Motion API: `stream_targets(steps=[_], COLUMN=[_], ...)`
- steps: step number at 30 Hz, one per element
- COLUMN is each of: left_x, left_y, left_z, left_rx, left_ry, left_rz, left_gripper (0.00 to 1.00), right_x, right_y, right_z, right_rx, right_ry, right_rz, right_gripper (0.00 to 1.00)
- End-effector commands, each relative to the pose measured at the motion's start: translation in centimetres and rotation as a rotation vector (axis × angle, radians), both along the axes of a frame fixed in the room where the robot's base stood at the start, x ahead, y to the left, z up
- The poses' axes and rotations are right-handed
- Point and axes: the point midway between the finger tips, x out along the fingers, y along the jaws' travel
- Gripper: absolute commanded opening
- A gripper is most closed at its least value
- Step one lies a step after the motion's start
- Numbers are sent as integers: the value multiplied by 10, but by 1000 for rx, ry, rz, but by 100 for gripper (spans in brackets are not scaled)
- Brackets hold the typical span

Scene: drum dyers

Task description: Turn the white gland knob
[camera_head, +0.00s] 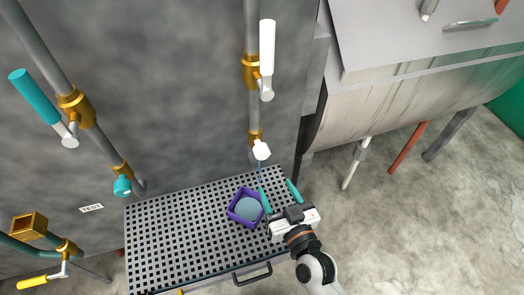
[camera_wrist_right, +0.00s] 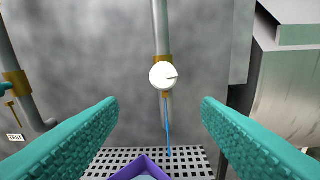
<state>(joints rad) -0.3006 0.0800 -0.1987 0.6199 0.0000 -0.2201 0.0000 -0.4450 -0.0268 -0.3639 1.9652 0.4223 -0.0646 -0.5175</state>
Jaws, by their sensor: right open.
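The white gland knob (camera_head: 261,150) sits on a brass fitting low on the right-hand vertical pipe. In the right wrist view the knob (camera_wrist_right: 163,75) is a round white disc with a dark mark, centred between and beyond the fingers. A thin blue stream (camera_wrist_right: 168,125) runs down below it. My right gripper (camera_head: 278,187) is open and empty, its teal fingers pointing toward the wall, below and to the right of the knob and apart from it. It also shows in the right wrist view (camera_wrist_right: 160,105). My left gripper is not in view.
A purple container (camera_head: 232,208) with bluish contents stands on the perforated grate (camera_head: 165,245) below the knob. A white lever handle (camera_head: 267,45) is above. A teal lever (camera_head: 34,96) and teal knob (camera_head: 122,186) are left. A large drum (camera_head: 400,110) stands right.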

Motion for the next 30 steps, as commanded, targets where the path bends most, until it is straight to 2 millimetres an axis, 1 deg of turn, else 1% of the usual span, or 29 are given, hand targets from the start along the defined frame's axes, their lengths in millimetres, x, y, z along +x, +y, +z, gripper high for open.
stream_targets(steps=[3,8,11,18,21,25,30], left_x=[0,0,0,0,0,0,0], left_y=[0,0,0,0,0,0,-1], left_z=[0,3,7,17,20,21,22], left_rx=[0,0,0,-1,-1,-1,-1], left_ry=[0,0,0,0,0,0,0], left_rz=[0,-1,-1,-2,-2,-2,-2], left_gripper=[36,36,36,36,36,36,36], right_x=[4,14,29,75,92,108,117], right_y=[1,4,9,24,29,34,37], right_z=[5,8,9,9,9,7,6], right_rx=[21,29,28,27,27,26,27], right_ry=[-52,-69,-70,-67,-67,-65,-65], right_rz=[-36,-49,-49,-47,-47,-47,-47], right_gripper=[59,59,59,59,59,59,59])
